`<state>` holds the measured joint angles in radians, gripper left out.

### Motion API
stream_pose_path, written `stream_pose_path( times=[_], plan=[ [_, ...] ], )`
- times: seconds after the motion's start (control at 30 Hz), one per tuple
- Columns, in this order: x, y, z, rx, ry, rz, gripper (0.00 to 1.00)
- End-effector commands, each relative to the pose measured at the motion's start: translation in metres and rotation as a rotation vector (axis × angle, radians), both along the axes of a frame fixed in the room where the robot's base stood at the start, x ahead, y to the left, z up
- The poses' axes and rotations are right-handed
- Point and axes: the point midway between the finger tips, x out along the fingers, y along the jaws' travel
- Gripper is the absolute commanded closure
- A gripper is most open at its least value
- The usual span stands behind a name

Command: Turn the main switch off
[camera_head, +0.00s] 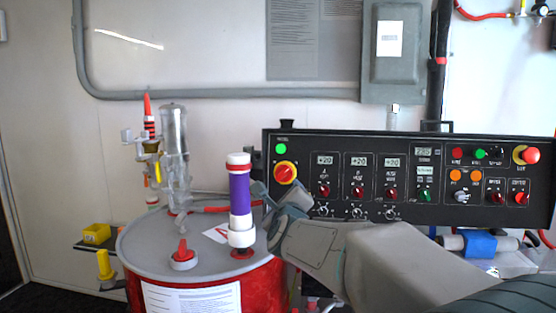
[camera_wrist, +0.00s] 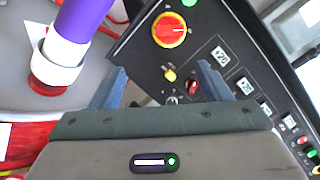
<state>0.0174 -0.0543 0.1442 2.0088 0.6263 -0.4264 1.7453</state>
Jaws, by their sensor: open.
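The main switch (camera_head: 286,172) is a red rotary handle on a yellow disc, at the left end of the black control panel (camera_head: 270,150). A green light (camera_head: 281,149) is lit just above it. My gripper (camera_head: 268,194) is just below and to the left of the switch in the head view. In the wrist view the switch (camera_wrist: 170,29) shows whole, beyond the fingertips. My gripper (camera_wrist: 160,72) is open there, with two blue-grey fingers apart and nothing between them. The gap to the panel is hard to judge.
A red drum (camera_head: 152,283) with a grey lid stands left of my arm. A purple and white cylinder (camera_head: 240,197) rises from it close to my gripper. A clear pump-like fitting (camera_head: 174,140) stands farther left. Several knobs and displays line the panel to the right.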

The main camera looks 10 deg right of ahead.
Motion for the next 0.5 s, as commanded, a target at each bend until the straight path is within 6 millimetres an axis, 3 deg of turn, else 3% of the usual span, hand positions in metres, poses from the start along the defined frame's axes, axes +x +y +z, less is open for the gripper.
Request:
stream_pose_path(
  times=[0.07,0.27,0.5],
  plan=[
    [0.003,-0.003,0.012,0.04,-0.025,-0.016,0.29],
    [0.017,-0.005,0.014,0.06,-0.037,-0.023,0.29],
    [0.055,-0.008,0.014,0.059,-0.035,-0.019,0.29]
  ],
)
